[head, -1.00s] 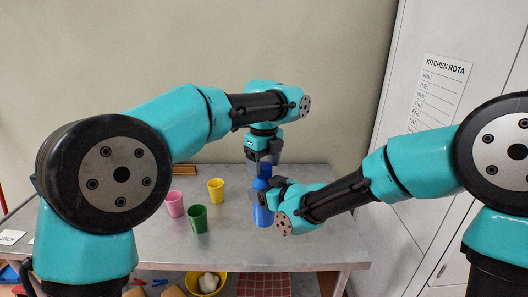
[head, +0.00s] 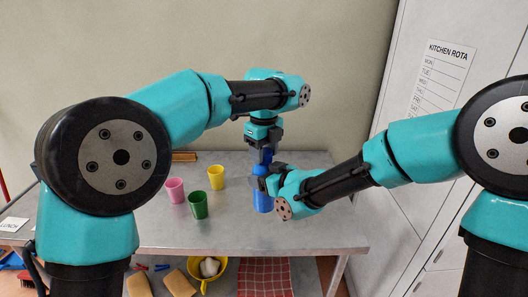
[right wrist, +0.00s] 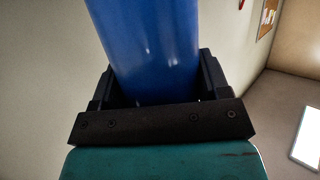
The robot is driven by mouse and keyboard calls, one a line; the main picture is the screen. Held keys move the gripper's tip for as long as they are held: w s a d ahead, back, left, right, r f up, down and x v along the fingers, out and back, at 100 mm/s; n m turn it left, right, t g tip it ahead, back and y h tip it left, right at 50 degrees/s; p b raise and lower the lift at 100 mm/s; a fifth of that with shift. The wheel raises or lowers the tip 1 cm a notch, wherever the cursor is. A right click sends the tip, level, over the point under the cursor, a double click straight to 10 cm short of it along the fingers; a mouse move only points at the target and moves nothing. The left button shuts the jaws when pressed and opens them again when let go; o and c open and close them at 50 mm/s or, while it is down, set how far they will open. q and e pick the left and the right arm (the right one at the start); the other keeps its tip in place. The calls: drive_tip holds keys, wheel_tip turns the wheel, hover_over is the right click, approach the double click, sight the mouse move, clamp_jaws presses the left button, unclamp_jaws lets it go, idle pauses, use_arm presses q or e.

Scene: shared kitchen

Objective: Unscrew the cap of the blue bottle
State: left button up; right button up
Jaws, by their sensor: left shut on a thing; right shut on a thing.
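The blue bottle (head: 263,202) stands upright near the right part of the table. My right gripper (head: 268,181) is shut around its body from the right. In the right wrist view the blue bottle body (right wrist: 148,50) fills the space between the jaws. My left gripper (head: 266,150) points straight down above the bottle and is shut on the blue cap (head: 267,158) at its top. The jaws hide much of the cap and neck, so I cannot tell whether the cap is loose.
A pink cup (head: 174,190), a green cup (head: 198,205) and a yellow cup (head: 216,177) stand left of the bottle on the grey table (head: 240,236). Below its front edge are a yellow colander (head: 212,280) and a red checked cloth (head: 265,277). The table's front is clear.

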use_arm(q)
drive_tip(key=shift+n, duration=1.7)
drive_tip(key=o, duration=1)
drive_tip(key=shift+r, duration=0.1)
drive_tip(key=shift+r, duration=2.15)
drive_tip(key=shift+c, duration=0.3)
